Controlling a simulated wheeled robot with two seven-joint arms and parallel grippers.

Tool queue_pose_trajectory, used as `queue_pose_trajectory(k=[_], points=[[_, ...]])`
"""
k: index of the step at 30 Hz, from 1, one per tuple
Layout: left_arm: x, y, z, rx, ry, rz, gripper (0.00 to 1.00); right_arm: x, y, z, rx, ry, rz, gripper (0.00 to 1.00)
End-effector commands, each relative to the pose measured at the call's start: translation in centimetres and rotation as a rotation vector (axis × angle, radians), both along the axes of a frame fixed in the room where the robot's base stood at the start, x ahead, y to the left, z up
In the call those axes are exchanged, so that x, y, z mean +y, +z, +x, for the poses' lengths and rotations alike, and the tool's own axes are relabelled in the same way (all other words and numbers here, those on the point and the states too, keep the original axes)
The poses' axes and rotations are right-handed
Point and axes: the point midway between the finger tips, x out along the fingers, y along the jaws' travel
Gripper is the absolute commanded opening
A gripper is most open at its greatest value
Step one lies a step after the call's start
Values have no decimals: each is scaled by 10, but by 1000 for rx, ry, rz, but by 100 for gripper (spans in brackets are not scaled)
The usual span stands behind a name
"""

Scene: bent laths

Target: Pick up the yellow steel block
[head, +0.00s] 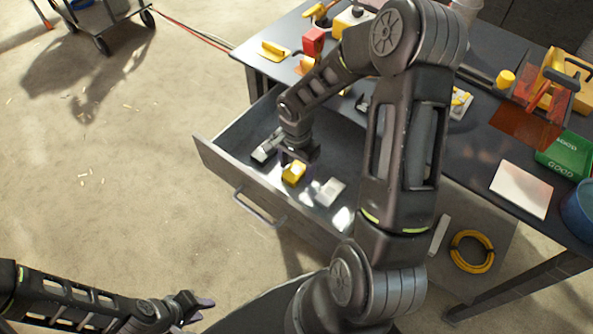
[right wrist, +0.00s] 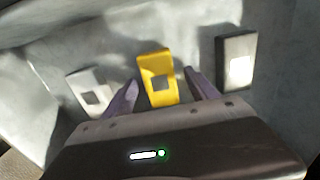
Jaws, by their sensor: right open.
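The yellow steel block (head: 294,172) lies in the open drawer (head: 222,163), between two grey blocks. In the right wrist view the yellow block (right wrist: 157,77) has a square recess and sits between the tips of my right gripper (right wrist: 158,88). My right gripper (head: 299,158) is open over the block; I cannot tell whether the fingers touch it.
A pale grey block (head: 330,191) lies right of the yellow one, and a darker block (head: 267,146) lies left. The drawer walls stand close around. The worktop (head: 440,135) above holds tools, a green box (head: 566,155) and a white sheet (head: 521,189). A yellow cable coil (head: 472,252) lies below.

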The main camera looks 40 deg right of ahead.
Motion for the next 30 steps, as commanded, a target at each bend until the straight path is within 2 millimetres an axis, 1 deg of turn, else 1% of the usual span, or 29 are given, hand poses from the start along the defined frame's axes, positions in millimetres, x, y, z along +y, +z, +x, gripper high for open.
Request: queue_pose_trajectory(k=[12,30], points=[[0,0,0,0,0,0,32,0,0,0,0,1,0,66],[0,0,0,0,0,0,32,0,0,0,1,1,0,17]])
